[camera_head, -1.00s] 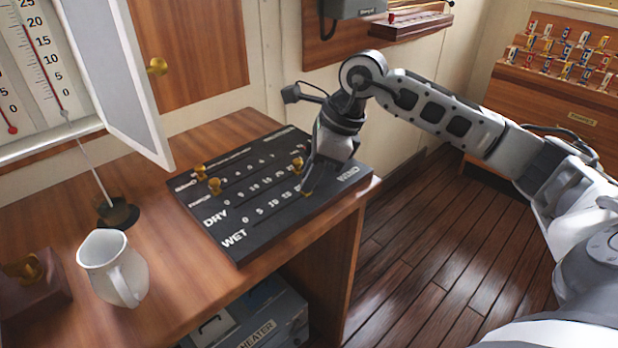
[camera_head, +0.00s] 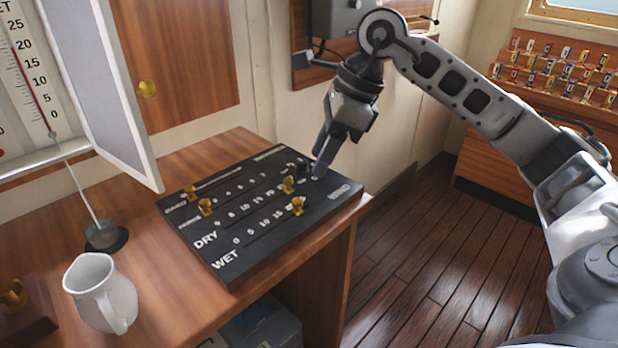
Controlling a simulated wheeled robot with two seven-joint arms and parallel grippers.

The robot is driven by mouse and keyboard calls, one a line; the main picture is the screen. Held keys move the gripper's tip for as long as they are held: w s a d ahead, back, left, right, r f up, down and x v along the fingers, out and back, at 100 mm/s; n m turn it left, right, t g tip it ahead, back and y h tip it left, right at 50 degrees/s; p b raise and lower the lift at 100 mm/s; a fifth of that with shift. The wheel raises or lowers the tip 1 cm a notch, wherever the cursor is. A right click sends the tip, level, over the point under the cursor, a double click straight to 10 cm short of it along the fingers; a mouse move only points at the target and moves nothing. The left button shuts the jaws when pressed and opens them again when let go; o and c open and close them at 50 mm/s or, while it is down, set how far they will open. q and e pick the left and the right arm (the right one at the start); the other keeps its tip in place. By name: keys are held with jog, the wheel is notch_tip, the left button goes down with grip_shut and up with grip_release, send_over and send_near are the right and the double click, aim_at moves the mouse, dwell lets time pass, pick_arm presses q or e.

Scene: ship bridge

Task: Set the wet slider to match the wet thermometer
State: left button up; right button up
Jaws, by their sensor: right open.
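The wet thermometer (camera_head: 38,100) shows at the far left, cut off by the picture edge. Its label is partly visible and its scale runs from 0 up past 25. Its thin red column rises high; I cannot read its top exactly. The black slider board (camera_head: 228,272) lies on the desk. The wet slider (camera_head: 298,205), a brass knob, stands toward the right end of the WET row, around the high numbers. My right gripper (camera_head: 318,174) is open and empty, fingers pointing down over the board's far right part, apart from the wet slider. My left gripper is not in view.
Other brass knobs (camera_head: 288,185) stand on the board's other rows. An open white door panel (camera_head: 100,95) hangs left of the board. A white jug (camera_head: 100,290) and a small pot (camera_head: 102,234) stand on the desk (camera_head: 165,275). The wooden floor at right is clear.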

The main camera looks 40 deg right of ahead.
jog(key=v, duration=0.7)
jog(key=shift+r, duration=0.1)
